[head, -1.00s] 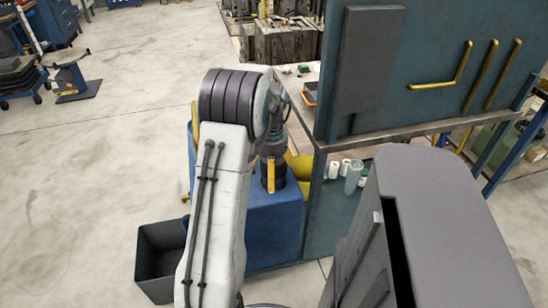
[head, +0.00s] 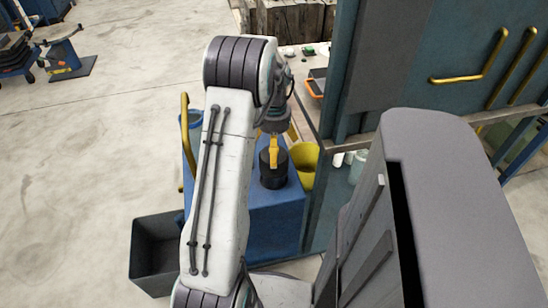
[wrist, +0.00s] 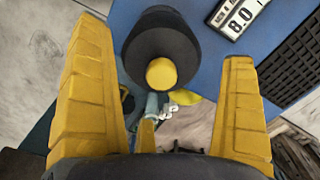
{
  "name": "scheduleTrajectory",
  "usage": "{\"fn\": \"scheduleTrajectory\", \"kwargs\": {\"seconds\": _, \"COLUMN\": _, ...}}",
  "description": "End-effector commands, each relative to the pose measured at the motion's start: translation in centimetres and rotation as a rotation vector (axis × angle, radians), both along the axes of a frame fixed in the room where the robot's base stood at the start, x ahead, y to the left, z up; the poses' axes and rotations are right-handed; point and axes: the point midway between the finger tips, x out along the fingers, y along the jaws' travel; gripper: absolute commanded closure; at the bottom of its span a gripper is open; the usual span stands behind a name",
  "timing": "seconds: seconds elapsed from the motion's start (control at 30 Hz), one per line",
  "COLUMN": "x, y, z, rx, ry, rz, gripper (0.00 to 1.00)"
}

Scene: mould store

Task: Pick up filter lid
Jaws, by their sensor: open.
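The filter lid appears to be the dark, round piece with a yellow knob in the wrist view (wrist: 160,38). The knob (wrist: 161,73) points toward the camera. In the head view the dark piece (head: 273,177) stands on the blue cabinet (head: 275,215). My gripper (head: 274,148) is just above it in the head view, partly hidden by my wrist. In the wrist view my gripper (wrist: 164,45) is open, with one yellow finger on each side of the lid and clear space between. Nothing is held.
A yellow bucket (head: 304,158) is close to the right of the lid. A tall teal panel (head: 375,75) with yellow handles rises further right. A dark open bin (head: 155,250) stands on the floor at the left. A label plate (wrist: 238,14) lies near the lid.

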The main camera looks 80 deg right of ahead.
Motion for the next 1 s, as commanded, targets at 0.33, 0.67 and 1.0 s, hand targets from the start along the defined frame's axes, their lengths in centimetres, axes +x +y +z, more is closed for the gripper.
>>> {"fn": "scheduleTrajectory", "kwargs": {"seconds": 0.33, "x": 0.1, "y": -0.1, "z": -4.0, "rx": 0.003, "ry": 0.0, "rz": 0.0, "gripper": 0.0}}
{"fn": "scheduleTrajectory", "kwargs": {"seconds": 0.67, "x": 0.1, "y": -0.1, "z": -4.9, "rx": 0.001, "ry": 0.0, "rz": 0.0, "gripper": 0.0}}
{"fn": "scheduleTrajectory", "kwargs": {"seconds": 1.0, "x": 0.1, "y": -0.1, "z": -4.9, "rx": 0.001, "ry": 0.0, "rz": 0.0, "gripper": 0.22}}
